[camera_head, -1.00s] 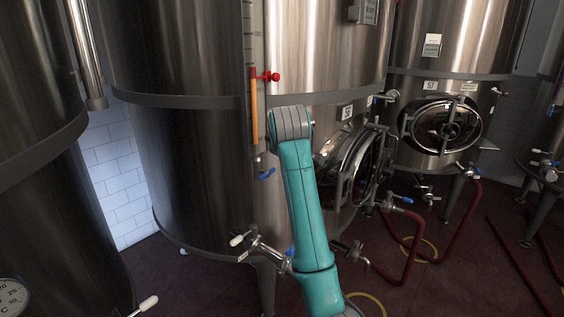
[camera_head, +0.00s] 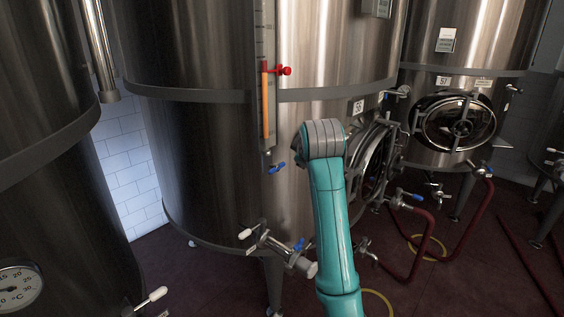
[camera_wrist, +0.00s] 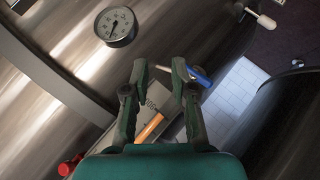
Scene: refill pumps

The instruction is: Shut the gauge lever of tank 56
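Tank 56 (camera_head: 210,170) is the big steel tank in the middle of the head view, with a "56" plate (camera_head: 359,106). Its upright sight gauge (camera_head: 266,100) holds an orange column. The blue gauge lever (camera_head: 277,168) sits at the gauge's lower end and points out sideways, slightly upward to the right. In the wrist view the blue lever (camera_wrist: 201,77) lies just right of the right fingertip, close to it; I cannot tell if they touch. My gripper (camera_wrist: 160,68) is open with nothing between its fingertips.
A red knob (camera_head: 286,71) sits on the gauge. A valve with a white handle (camera_head: 246,234) stands out low on tank 56. A round manway door (camera_head: 374,160) is at its right. A dial thermometer (camera_wrist: 116,26) shows in the wrist view. Red hoses (camera_head: 421,245) lie on the floor.

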